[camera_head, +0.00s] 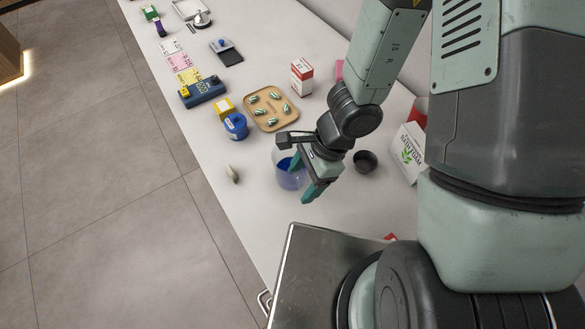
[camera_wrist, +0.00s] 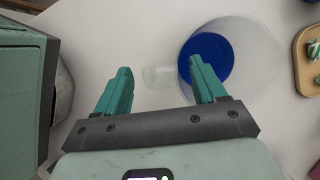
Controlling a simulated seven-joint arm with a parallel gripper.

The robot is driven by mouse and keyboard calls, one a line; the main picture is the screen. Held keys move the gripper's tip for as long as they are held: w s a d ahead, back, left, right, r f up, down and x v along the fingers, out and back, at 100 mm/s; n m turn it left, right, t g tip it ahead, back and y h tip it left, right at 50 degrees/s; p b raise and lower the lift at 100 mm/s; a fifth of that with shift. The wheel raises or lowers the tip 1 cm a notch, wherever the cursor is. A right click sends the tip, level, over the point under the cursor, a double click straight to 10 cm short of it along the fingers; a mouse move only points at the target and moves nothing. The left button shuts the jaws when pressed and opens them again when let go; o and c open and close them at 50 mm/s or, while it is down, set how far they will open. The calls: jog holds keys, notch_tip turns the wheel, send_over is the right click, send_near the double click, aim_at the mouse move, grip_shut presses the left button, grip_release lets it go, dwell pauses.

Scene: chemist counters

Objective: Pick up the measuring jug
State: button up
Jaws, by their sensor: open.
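The measuring jug (camera_head: 289,178) is clear, with blue at its bottom, and stands upright on the white counter. In the wrist view the jug (camera_wrist: 243,58) is at the upper right, and its clear handle (camera_wrist: 157,77) points left. My gripper (camera_head: 302,183) is open at the jug, partly hiding it in the head view. In the wrist view my gripper's green fingers (camera_wrist: 160,68) lie either side of the handle. The right finger overlaps the jug's near side; I cannot tell whether it touches. Nothing is held.
A black bowl (camera_head: 366,161) and a white-green box (camera_head: 407,152) are to the right. A small pale object (camera_head: 232,174) lies near the left edge.

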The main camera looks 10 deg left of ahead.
jog(key=shift+c, duration=0.4)
grip_shut()
jog(key=shift+r, duration=0.1)
